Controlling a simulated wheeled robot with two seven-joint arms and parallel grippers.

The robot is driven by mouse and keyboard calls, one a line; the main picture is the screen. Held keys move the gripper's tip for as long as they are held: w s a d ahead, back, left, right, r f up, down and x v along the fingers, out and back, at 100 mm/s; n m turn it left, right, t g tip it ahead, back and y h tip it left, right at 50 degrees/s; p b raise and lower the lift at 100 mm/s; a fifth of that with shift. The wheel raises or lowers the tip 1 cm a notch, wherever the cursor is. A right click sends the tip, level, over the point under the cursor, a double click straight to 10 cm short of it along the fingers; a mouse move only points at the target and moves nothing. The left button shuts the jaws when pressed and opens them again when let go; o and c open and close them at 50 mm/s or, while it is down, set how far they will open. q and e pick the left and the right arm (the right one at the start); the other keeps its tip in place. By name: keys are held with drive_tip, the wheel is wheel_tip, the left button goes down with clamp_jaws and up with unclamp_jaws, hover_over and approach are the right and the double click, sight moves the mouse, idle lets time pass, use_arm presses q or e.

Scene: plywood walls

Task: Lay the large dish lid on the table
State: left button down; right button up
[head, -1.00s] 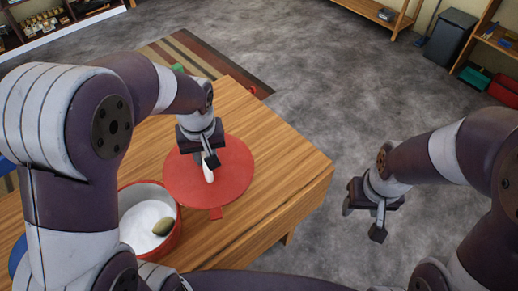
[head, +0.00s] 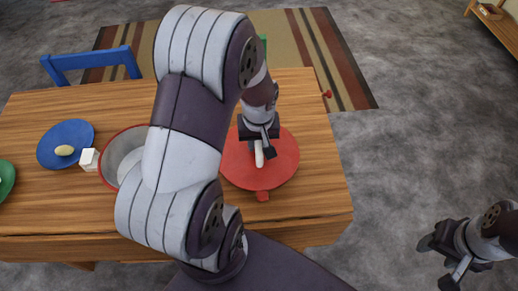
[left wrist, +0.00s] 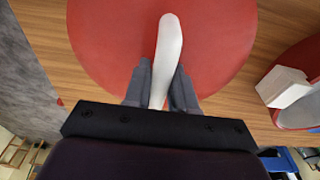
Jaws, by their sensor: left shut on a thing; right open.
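The large dish lid (head: 286,165) is a flat red disc with a white upright handle (head: 259,154), at the table's right part in the head view. My left gripper (head: 262,146) is shut on this handle. In the left wrist view the handle (left wrist: 168,45) stands between my fingers (left wrist: 163,88), with the red disc (left wrist: 110,40) beyond. The lid lies level, at or close above the wooden tabletop (head: 310,215); I cannot tell whether it touches. My right gripper (head: 437,263) is open and empty, off the table's right side, low in the head view.
A red dish with a pale inside (head: 118,150) stands left of the lid, partly hidden by my left arm. A white block (head: 88,159), a blue plate (head: 72,134) with a yellowish item and a green plate (head: 6,178) are further left. A blue chair (head: 92,62) stands behind.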

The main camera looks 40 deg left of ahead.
use_arm(q)
drive_tip(key=shift+w+a+f, duration=0.35)
drive_tip(key=shift+a, duration=0.1)
drive_tip(key=shift+w+a+f, duration=0.1)
drive_tip(key=shift+a+f, duration=0.05)
drive_tip(key=shift+f, duration=0.1)
wheel_tip(320, 180, down, 3)
drive_tip(key=shift+r, duration=0.1)
drive_tip(key=shift+f, duration=0.45)
drive_tip(key=shift+b, duration=0.3)
drive_tip(key=c, duration=1.4)
unclamp_jaws()
drive_tip(key=shift+f, duration=0.15)
drive_tip(key=o, duration=0.5)
